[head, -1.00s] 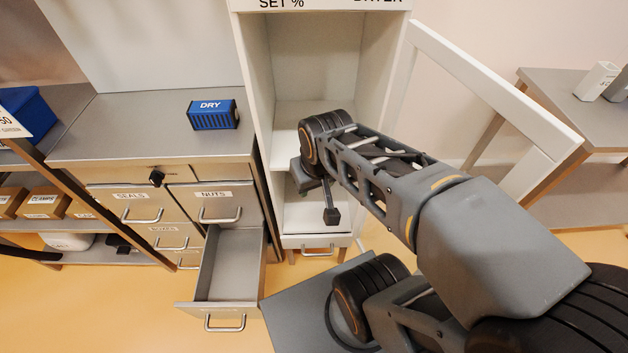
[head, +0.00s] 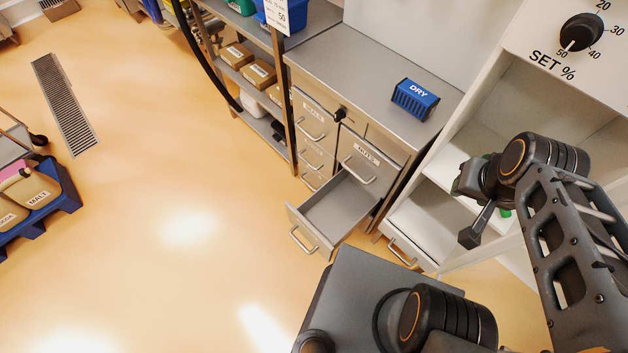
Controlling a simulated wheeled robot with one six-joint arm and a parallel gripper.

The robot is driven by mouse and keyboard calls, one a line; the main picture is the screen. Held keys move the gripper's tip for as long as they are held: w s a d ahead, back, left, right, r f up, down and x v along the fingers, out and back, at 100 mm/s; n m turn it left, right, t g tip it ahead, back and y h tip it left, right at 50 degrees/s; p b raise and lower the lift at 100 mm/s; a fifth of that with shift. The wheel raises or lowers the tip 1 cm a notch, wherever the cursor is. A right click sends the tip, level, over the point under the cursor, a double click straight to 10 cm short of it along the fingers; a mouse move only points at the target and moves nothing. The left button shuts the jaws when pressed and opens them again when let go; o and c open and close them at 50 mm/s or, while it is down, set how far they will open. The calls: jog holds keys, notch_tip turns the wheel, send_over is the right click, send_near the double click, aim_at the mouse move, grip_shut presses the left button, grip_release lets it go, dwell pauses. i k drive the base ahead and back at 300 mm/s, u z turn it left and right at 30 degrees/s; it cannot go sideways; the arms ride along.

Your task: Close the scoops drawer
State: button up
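An open drawer (head: 340,207) is pulled far out of the metal cabinet, below the drawer labelled NUTS (head: 372,160). It looks empty, and its front panel with a bar handle (head: 303,240) faces the lower left. No label on its front is readable, so I cannot confirm that it is the scoops drawer. My gripper (head: 474,232) is to the right of the open drawer, in front of the white cabinet, and touches no drawer. Only one dark finger shows clearly, so its opening is hidden.
The white dryer cabinet (head: 440,178) stands at right. A shelf with boxes (head: 257,74) stands left of the drawers. The orange floor (head: 190,200) at left is clear up to a blue pallet (head: 62,190).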

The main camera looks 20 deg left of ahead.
aim_at(328, 217)
jog(key=u, duration=0.05)
jog(key=k, duration=0.6)
jog(key=u, duration=1.2)
jog(key=i, duration=0.5)
jog(key=z, duration=0.05)
jog(key=k, duration=0.5)
jog(key=u, duration=0.8)
jog(key=i, duration=0.35)
jog(key=u, duration=0.85)
